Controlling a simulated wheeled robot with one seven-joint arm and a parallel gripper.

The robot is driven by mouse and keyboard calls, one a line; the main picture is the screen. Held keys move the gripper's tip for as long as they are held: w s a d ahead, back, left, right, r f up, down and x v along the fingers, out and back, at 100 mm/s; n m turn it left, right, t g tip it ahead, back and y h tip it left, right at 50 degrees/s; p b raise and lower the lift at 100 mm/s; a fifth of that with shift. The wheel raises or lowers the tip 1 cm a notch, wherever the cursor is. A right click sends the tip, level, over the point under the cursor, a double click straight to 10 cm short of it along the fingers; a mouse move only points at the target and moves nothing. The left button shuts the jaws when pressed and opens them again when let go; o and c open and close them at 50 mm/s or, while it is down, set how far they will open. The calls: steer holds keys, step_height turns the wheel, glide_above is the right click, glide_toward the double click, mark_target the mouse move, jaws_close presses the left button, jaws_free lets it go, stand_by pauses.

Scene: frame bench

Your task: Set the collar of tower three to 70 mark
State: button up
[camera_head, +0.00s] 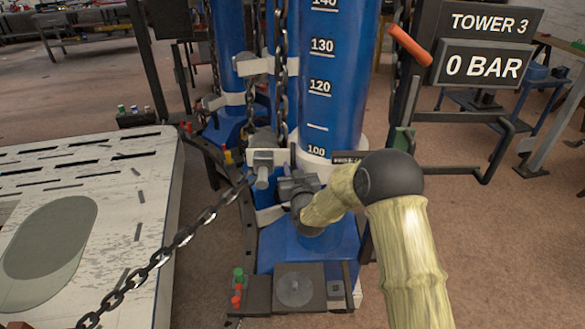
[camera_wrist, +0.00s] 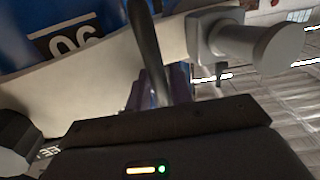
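Tower three is the blue column (camera_head: 335,75) with white marks; 140, 130, 120 and 100 are readable in the head view. The white collar (camera_head: 345,172) rings the column just below the 100 mark. A grey knob (camera_head: 263,165) sticks out at the collar's left side. The wrist view shows the pale collar (camera_wrist: 95,72) close up, a grey knob (camera_wrist: 258,45) and an upside-down 90 label (camera_wrist: 72,40). My gripper (camera_head: 292,186) is at the collar's front, right of the knob. Its fingers are mostly hidden; a dark upright bar stands before the wrist camera.
Signs read TOWER 3 (camera_head: 490,22) and 0 BAR (camera_head: 484,66). An orange-handled lever (camera_head: 410,45) is right of the column. A chain (camera_head: 165,250) slants down leftward from the collar area. A white slotted panel (camera_head: 90,200) stands left; a blue base (camera_head: 310,250) is below.

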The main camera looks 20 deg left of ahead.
jaws_close()
steer(key=shift+f, duration=0.15)
step_height(320, 180, down, 30)
steer(key=b, duration=2.3)
steer(key=shift+r, duration=0.2)
jaws_free()
